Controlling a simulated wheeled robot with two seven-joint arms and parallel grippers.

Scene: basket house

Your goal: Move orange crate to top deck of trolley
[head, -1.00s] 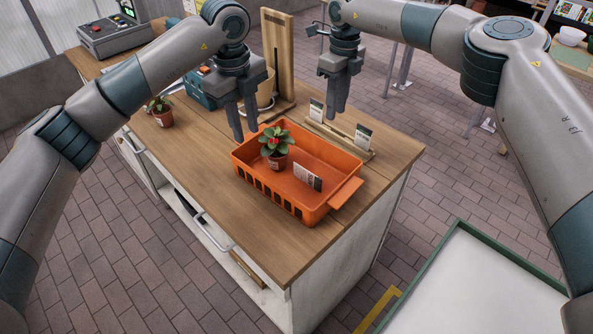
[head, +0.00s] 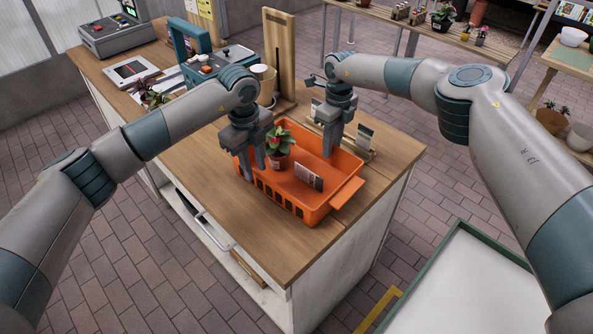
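The orange crate (head: 318,207) sits on the wooden-topped counter (head: 290,250), a handle sticking out at its right end. It holds a potted plant with a red flower (head: 281,150) and a small printed card (head: 309,177). My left gripper (head: 254,172) is open at the crate's left end, fingers apart at the wall; contact is unclear. My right gripper (head: 330,153) points down at the crate's far long side, fingertips at or just inside the rim. Its finger gap is unclear. The trolley's pale top deck with a green rim (head: 490,240) shows at the lower right.
A wooden rack with cards (head: 352,147) stands just behind the crate.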

